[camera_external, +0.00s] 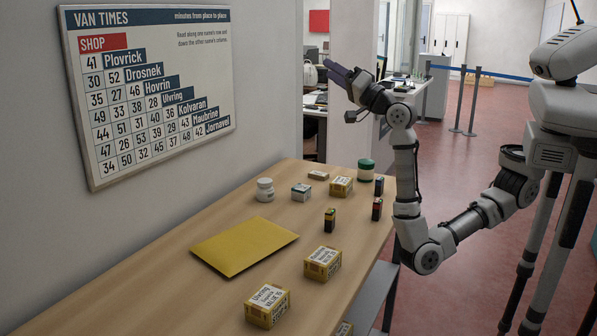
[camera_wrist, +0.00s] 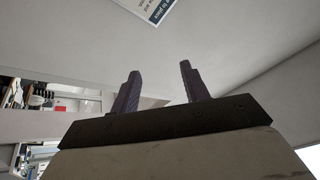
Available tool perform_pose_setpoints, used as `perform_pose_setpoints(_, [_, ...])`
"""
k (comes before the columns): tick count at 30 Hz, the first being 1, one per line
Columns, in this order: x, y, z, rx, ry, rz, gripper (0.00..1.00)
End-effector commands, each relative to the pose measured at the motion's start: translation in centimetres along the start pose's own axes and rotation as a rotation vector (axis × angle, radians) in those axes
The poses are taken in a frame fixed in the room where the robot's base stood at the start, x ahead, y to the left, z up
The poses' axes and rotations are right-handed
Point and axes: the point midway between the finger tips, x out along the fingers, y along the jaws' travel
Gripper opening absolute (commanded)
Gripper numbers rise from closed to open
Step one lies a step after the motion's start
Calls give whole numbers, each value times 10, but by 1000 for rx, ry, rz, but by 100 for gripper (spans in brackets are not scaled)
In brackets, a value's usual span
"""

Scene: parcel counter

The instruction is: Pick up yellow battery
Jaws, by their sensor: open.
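A small upright battery (camera_external: 330,221), black with a yellow part, stands on the wooden counter (camera_external: 190,289) right of the yellow envelope. Two similar small dark batteries stand near the counter's right edge: one with red (camera_external: 377,209) and a darker one (camera_external: 379,186) behind it. My gripper (camera_external: 338,75) is raised high above the far end of the counter, well away from the batteries. The wrist view shows its two dark fingers apart with nothing between them (camera_wrist: 160,75). No battery shows in the wrist view.
A yellow envelope (camera_external: 244,246) lies flat on the counter. Labelled yellow boxes stand at the front (camera_external: 267,306), middle (camera_external: 322,263) and back (camera_external: 341,186).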

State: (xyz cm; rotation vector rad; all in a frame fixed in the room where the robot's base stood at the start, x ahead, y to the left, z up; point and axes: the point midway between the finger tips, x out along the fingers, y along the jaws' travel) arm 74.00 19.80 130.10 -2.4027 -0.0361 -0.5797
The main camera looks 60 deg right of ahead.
Motion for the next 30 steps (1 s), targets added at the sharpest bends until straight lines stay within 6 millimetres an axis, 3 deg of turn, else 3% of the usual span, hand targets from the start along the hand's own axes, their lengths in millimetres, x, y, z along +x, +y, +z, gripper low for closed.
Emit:
perform_pose_setpoints(1, [23, 28, 8, 69, -94, 159, 45])
perform_pose_setpoints(3, [38, 71, 34, 163, -231, 391, 45])
perform_pose_setpoints(5, [37, 101, 61, 246, -353, 589, 45])
perform_pose_setpoints(8, [11, 130, 110, 365, -561, 919, 45])
perform_pose_setpoints(12, [-52, 127, 163, 446, -819, 1325, 45])
perform_pose_setpoints(15, [-92, 108, 180, 441, -945, 1535, 45])
perform_pose_setpoints(18, [-118, 93, 186, 416, -1015, 1665, 45])
perform_pose_setpoints(23, [-136, 90, 194, 396, -1048, 1737, 45])
perform_pose_setpoints(30, [-155, 118, 225, 397, -1046, 1737, 45])
